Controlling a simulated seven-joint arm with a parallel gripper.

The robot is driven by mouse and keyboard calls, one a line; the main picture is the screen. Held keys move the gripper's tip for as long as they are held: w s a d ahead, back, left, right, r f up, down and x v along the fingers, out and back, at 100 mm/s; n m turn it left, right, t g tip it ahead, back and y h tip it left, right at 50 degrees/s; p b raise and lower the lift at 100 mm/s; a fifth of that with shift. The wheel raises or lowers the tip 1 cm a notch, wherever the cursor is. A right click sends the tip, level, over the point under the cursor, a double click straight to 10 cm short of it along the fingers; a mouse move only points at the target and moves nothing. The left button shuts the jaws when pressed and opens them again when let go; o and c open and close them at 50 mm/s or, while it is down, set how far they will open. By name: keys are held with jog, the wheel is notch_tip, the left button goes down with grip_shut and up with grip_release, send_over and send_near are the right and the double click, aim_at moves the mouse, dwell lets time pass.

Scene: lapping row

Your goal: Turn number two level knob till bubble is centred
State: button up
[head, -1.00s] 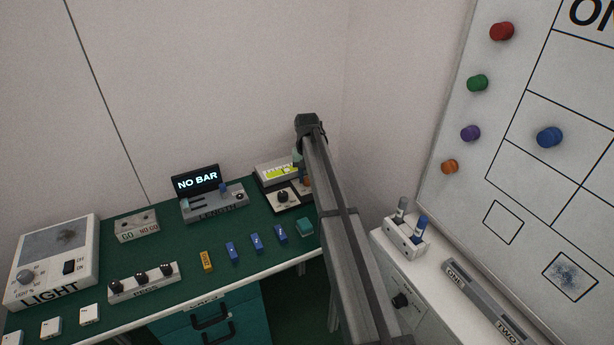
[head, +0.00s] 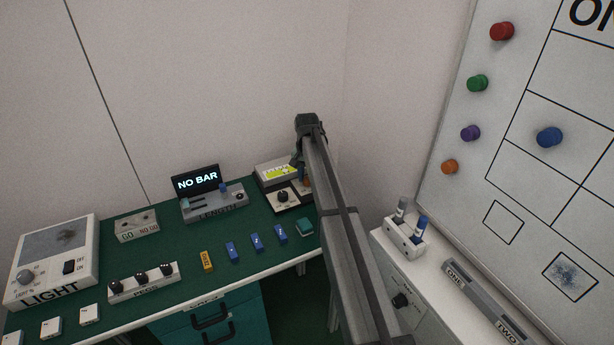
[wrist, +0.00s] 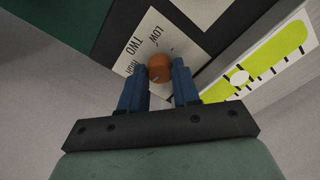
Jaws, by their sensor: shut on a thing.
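The orange number two knob (wrist: 159,69) sits between my gripper's blue fingers (wrist: 159,74) in the wrist view, on a white plate (wrist: 145,30) marked TWO, LOW and HIGH. My gripper is shut on the knob. A small pale mark shows on the knob. The yellow-green level vial (wrist: 280,52) has a pale round bubble (wrist: 239,77) toward its lower-left end, among black tick marks. In the head view the level unit (head: 272,172) is at the bench's back right; my arm partly hides the orange knob (head: 306,182).
A black knob (head: 283,196) stands just left of the orange one. The length gauge (head: 213,205) reading NO BAR is further left. Several blue blocks (head: 256,241), a yellow block (head: 207,261) and a teal block (head: 305,228) lie in front. The wall is close behind.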

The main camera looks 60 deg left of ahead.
aim_at(307, 179)
jog(key=o, duration=1.1)
jog(key=shift+c, duration=0.2)
jog(key=shift+r, duration=0.1)
notch_tip(307, 179, up, 14)
jog(key=shift+s, duration=0.1)
